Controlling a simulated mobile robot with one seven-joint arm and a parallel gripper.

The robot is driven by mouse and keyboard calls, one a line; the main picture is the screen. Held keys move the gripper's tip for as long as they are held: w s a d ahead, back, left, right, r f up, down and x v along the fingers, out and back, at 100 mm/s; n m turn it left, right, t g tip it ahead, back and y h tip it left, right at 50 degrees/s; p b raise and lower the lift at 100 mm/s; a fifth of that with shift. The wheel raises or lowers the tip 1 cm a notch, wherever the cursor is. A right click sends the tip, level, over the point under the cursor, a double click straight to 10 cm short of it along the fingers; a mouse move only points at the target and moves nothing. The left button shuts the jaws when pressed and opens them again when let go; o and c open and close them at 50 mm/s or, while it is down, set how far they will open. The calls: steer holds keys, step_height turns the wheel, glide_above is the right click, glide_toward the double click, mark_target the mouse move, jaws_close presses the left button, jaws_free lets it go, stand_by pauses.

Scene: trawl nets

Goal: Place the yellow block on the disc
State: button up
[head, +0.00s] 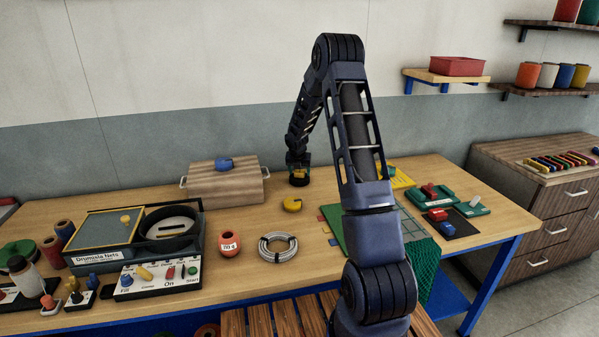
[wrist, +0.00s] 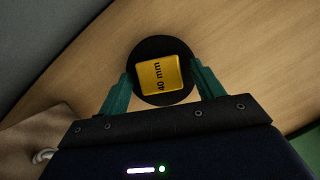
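The yellow block (wrist: 158,76), marked "40 mm", appears to lie flat on the round black disc (wrist: 150,98), inside its rim and slightly turned. In the head view the yellow block (head: 299,174) shows small above the black disc (head: 299,183), on the table beside the wooden box. My gripper (wrist: 160,68) points down with one teal finger on each side of the block. Gaps show between the fingers and the block, so it looks open and empty. In the head view my gripper (head: 299,163) is just above the block. The exact fingertip height is hard to tell.
The wooden box (head: 225,185) with a blue item on top stands close to the left of my gripper. A yellow round item (head: 292,204) lies in front, with a wire coil (head: 278,246) and red-orange pot (head: 229,244) nearer. A green mat (head: 333,222) lies right.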

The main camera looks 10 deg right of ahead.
steer(key=shift+r, duration=0.1)
steer(key=s+a+r+m, duration=0.1)
steer(key=s+r+m, duration=0.3)
steer(key=s+r, duration=0.55)
steer(key=s+r+m, duration=0.4)
steer(key=s+r, duration=0.2)
steer(key=r, duration=0.7)
steer(key=s+r+m, duration=0.6)
steer(key=s+m, duration=0.2)
steer(key=s, duration=0.5)
steer(key=s+r+m+y, duration=0.1)
steer(key=s+m, duration=1.4)
steer(key=s, duration=0.9)
steer(key=shift+s+a+t+y, duration=0.3)
steer(key=shift+s+a+y, duration=0.1)
steer(key=shift+a, duration=0.05)
